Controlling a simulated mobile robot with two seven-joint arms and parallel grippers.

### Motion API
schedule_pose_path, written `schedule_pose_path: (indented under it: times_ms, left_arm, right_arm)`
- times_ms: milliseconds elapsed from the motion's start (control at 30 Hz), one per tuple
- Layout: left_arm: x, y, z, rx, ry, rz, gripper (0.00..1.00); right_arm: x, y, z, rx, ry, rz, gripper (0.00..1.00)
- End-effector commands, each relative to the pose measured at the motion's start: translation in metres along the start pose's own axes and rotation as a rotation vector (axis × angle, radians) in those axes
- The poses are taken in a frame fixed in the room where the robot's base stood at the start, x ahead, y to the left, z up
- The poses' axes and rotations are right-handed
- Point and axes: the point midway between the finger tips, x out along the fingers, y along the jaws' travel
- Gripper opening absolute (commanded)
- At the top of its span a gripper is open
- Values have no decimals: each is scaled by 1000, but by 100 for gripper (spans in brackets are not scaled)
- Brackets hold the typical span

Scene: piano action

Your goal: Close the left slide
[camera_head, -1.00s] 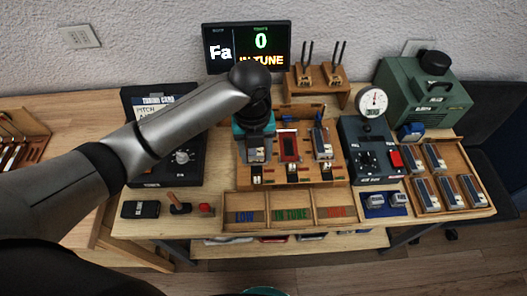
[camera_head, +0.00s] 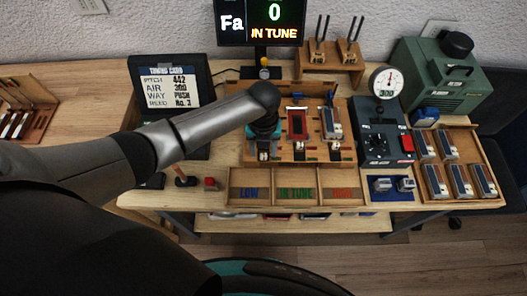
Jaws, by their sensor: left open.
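The wooden rack (camera_head: 350,150) has three side-by-side bays, each with a small slide at its front. The left bay and most of its slide are hidden behind my left gripper (camera_head: 263,148). This gripper is open and points down over the left bay; I cannot tell whether it touches the slide. The middle slide (camera_head: 299,148) and right slide (camera_head: 335,150) show as small pale blocks with dark parts. A red-framed piece (camera_head: 297,122) stands in the middle bay and a grey block (camera_head: 331,122) in the right one. My right gripper is not in view.
A tray (camera_head: 296,202) marked LOW, IN TUNE and a red label lies in front. A dark gauge box (camera_head: 383,140) stands at right, beside a tray of blocks (camera_head: 487,153). The display (camera_head: 262,22) reads Fa, 0, IN TUNE. A tuning card (camera_head: 171,87) stands behind my arm.

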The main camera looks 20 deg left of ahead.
Motion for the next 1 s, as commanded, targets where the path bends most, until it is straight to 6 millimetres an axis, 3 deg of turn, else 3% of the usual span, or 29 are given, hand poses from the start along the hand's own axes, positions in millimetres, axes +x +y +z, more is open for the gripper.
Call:
schedule_pose_path:
  times_ms: [200,500,1000]
  left_arm:
    - [15,0,0,1,0,0,55]
    - [17,0,0,0,-1,0,55]
    - [16,0,0,0,-1,0,0]
  right_arm:
    - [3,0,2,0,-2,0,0]
    - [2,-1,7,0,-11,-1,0]
    - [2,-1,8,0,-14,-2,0]
